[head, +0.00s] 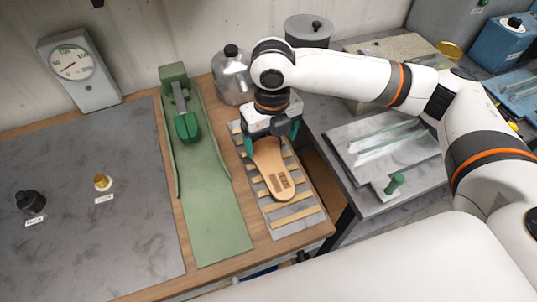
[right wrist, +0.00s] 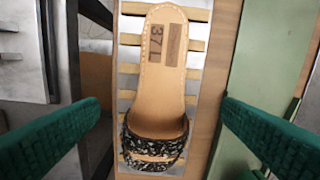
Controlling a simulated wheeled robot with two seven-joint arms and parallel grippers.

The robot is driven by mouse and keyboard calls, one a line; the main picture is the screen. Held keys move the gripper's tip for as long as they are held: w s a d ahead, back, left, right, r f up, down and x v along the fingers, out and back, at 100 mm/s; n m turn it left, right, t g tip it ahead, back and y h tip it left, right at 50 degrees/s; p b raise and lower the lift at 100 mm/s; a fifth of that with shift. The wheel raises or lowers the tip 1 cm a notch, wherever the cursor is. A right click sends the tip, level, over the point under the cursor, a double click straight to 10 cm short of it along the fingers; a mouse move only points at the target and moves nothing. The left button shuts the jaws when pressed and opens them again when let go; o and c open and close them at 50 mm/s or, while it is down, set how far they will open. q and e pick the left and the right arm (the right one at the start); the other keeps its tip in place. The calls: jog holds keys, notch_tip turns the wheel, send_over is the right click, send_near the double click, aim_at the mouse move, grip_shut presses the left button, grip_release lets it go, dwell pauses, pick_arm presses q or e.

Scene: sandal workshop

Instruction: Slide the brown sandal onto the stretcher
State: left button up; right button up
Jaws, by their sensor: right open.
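The brown sandal (head: 272,170) lies sole down on a slatted rack (head: 294,222), its heel toward the front. The right wrist view shows its tan insole (right wrist: 164,80) with stamped marks and a dark speckled strap (right wrist: 154,135). My right gripper (head: 271,142) is over the strap end, with its green fingers apart on either side of the sandal. In the right wrist view gaps show between the fingers and the strap. The stretcher (head: 220,220) is a green channel left of the rack, with a dark green foot form (head: 187,126) near its back end. My left gripper is out of view.
A metal canister (head: 232,78) stands behind the rack. A dial gauge (head: 76,66) stands at the back left. A grey mat (head: 90,220) with a black knob (head: 31,201) and a brass knob (head: 102,182) covers the left. A gap separates the right bench (head: 385,150).

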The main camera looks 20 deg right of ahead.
aim_at(271, 163)
notch_tip(271, 163, down, 2)
jog(key=shift+f, duration=0.1)
jog(key=shift+f+p, duration=0.3)
jog(key=shift+f, duration=0.35)
notch_tip(271, 163, down, 4)
jog(key=shift+r+p, duration=0.25)
jog(key=shift+p, duration=0.2)
jog(key=shift+f, duration=0.45)
jog(key=c, duration=1.3)
